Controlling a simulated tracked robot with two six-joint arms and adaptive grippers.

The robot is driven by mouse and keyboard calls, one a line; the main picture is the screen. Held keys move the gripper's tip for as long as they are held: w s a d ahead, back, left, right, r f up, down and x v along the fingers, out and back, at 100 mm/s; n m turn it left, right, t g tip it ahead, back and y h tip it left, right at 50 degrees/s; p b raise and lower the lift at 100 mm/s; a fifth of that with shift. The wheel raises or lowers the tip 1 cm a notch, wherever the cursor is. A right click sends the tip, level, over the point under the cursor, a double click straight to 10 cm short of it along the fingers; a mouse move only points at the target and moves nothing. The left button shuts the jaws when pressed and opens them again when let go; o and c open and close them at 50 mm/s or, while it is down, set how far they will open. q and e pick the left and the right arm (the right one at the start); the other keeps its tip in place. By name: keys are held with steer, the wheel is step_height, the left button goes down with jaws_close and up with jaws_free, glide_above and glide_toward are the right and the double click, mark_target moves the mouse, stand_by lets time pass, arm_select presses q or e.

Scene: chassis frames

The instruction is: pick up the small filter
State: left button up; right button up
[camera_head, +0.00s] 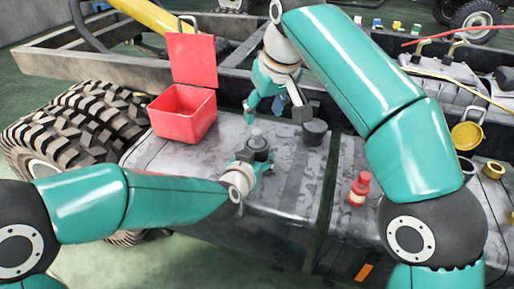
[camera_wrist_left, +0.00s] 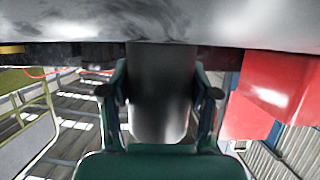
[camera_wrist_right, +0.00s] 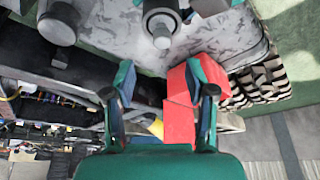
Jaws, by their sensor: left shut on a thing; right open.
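The small filter (camera_head: 257,142) is a dark grey cylinder with a lighter knob on top, standing over the grey tank top. My left gripper (camera_head: 254,162) is shut on it from the near side. In the left wrist view the grey cylinder (camera_wrist_left: 160,95) fills the space between the fingers (camera_wrist_left: 160,105). Whether its base touches the tank is hidden. It also shows at the top of the right wrist view (camera_wrist_right: 162,28). My right gripper (camera_head: 275,108) is open and empty, above the tank behind the filter; its fingers (camera_wrist_right: 160,100) show apart.
An open red box (camera_head: 185,112) stands on the tank's left part. A dark round cap (camera_head: 314,132) sits right of the filter. A red bottle (camera_head: 360,188) and yellow rings (camera_head: 493,170) stand further right. A large tyre (camera_head: 75,125) and the chassis rail lie behind and left.

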mark_target(257, 132)
steer(key=shift+s+x, duration=0.15)
steer(key=shift+x, duration=1.7)
steer(key=shift+s+x, duration=0.1)
steer(key=shift+x, duration=1.75)
jaws_close()
